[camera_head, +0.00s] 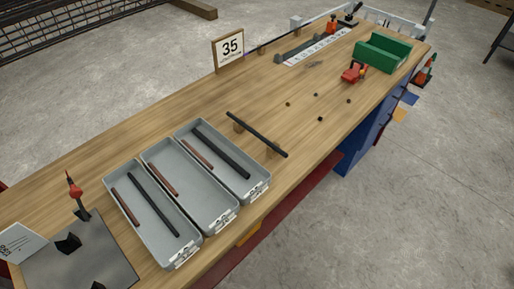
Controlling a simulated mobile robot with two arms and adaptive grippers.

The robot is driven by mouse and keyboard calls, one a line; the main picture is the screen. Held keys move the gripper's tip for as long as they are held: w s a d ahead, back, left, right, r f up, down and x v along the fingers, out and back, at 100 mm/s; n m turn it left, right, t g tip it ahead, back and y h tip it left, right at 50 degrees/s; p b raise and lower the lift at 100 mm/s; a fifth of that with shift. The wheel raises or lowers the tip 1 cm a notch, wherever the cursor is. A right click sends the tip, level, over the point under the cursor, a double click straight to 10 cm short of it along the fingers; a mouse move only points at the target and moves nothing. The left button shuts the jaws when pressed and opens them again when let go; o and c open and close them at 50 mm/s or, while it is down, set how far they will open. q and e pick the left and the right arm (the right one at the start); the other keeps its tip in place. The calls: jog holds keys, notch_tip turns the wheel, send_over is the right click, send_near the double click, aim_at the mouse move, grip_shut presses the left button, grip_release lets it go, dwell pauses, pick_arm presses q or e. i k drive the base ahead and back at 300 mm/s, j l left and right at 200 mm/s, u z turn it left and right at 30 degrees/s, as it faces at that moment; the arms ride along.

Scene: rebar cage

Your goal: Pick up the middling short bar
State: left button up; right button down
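Three grey trays stand side by side on the wooden bench. The left tray (185,262) holds a short reddish-brown bar (125,208) and a longer dark bar (153,203). The middle tray (200,205) holds one short reddish-brown bar (162,180) near its far end. The right tray (255,191) holds a short reddish-brown bar (197,154) beside a longer, thicker dark bar (222,154). The short bars look close in length; I cannot tell for sure which is the middling one. Neither of my grippers shows in the head view.
A dark bar (257,134) rests on wooden blocks right of the trays. A grey plate (105,250) with dark pieces lies lower left. Bench between sign and trays is clear.

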aim_at(281, 152)
jog(key=i+u, duration=0.15)
jog(key=j+u, duration=0.15)
jog(key=u, duration=1.7)
jog(key=j+z, duration=0.1)
jog(key=z, duration=1.95)
jog(key=k+l+u, duration=0.1)
jog(key=l+u, duration=0.35)
jog(key=k+l+u, duration=0.15)
jog(key=l+u, duration=0.15)
jog(key=u, duration=0.2)
jog(key=k+l+u, duration=0.2)
jog(key=u, duration=0.25)
